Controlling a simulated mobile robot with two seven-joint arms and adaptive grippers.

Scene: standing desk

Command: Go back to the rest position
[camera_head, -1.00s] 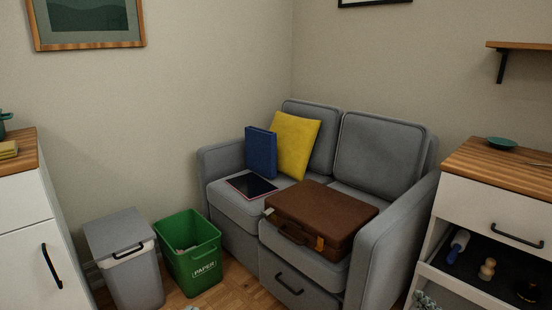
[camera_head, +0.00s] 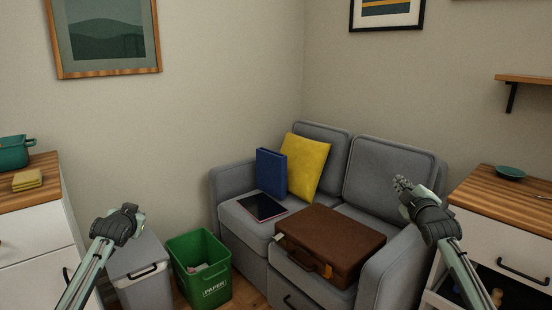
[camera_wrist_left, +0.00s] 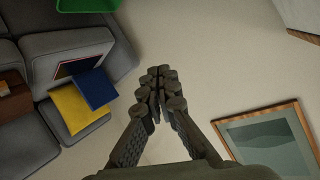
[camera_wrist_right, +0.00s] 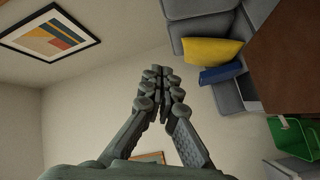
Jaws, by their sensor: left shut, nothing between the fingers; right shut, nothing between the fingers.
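My left gripper (camera_head: 128,212) is raised at the lower left of the head view, in front of the grey lidded bin. Its fingers are closed together and empty in the left wrist view (camera_wrist_left: 160,75). My right gripper (camera_head: 402,186) is raised at the right, in front of the sofa's right side. Its fingers are also closed and empty in the right wrist view (camera_wrist_right: 157,72). Neither gripper touches anything that I can see.
A grey sofa (camera_head: 384,168) holds a brown briefcase (camera_head: 330,243), a tablet (camera_head: 262,207), a blue binder (camera_head: 271,173) and a yellow cushion (camera_head: 306,165). A green paper bin (camera_head: 203,288) stands beside the grey bin (camera_head: 142,280). Wooden-topped cabinets stand left (camera_head: 50,172) and right (camera_head: 500,203).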

